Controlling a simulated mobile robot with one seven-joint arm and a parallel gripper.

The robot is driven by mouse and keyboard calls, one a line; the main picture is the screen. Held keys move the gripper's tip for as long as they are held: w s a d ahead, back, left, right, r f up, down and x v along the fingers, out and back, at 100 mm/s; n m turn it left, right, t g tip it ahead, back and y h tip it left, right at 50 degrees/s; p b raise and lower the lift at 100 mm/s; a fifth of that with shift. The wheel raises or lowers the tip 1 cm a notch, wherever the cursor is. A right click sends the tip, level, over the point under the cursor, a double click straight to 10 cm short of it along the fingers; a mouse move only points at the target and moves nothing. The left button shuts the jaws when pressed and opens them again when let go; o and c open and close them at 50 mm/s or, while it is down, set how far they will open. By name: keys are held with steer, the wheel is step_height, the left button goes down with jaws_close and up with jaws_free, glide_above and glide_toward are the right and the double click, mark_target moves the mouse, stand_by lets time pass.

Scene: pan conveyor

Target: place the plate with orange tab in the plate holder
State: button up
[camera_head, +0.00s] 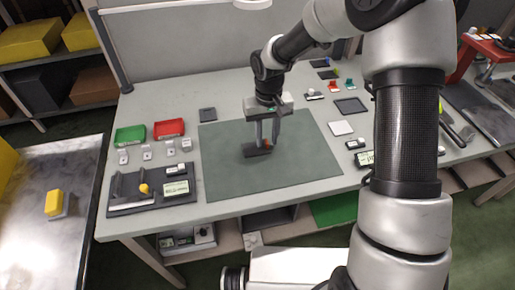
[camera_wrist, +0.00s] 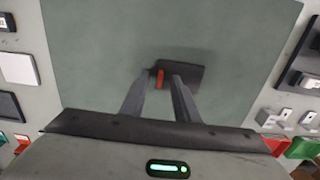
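The dark plate (camera_head: 251,151) with the orange tab (camera_head: 267,144) lies on the green mat. It also shows in the wrist view as a dark plate (camera_wrist: 187,71) with an upright orange tab (camera_wrist: 160,78). My gripper (camera_head: 264,146) is right over the plate, pointing down. In the wrist view, its two fingertips (camera_wrist: 163,75) stand apart, with the tab between them and a gap beside it. Whether a finger touches the tab cannot be told. A dark fixture (camera_head: 125,205) with upright parts and a yellow knob, possibly the plate holder, stands at the table's left front.
A green bin (camera_head: 130,135) and a red bin (camera_head: 169,128) stand behind the fixture, with several small white blocks before them. The green mat (camera_head: 225,180) is otherwise clear. A black pad (camera_head: 350,106) and white square (camera_head: 341,128) lie right of it.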

steer(key=shift+f, duration=0.4)
steer(key=shift+r, duration=0.1)
jaws_close()
